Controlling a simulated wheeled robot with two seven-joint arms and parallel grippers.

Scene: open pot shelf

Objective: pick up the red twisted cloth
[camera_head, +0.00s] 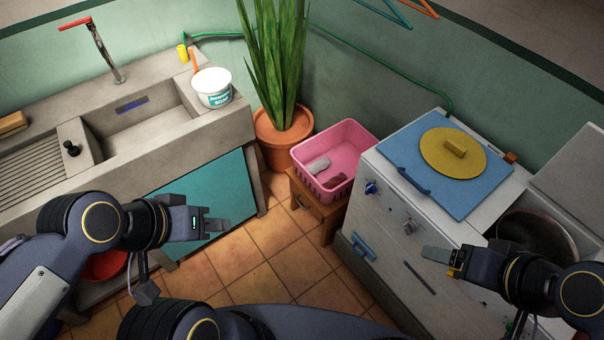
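A small dark reddish-brown item (335,180) lies in the pink basket (347,133); it may be the red twisted cloth, but it is too small to be sure. A grey rolled item (318,164) lies beside it. My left gripper (214,222) is at the left, in front of the sink cabinet, apart from the basket. Its fingers look parted, with nothing seen between them. My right gripper (437,255) is at the right, in front of the white stove unit. It shows side-on, so its opening is hidden.
The basket stands on a small wooden stool (318,206) between a potted plant (283,133) and the stove unit (385,215). A blue board with a yellow lid (440,150) lies on the unit. A soap tub (212,88) stands on the sink. The tiled floor (265,265) ahead is clear.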

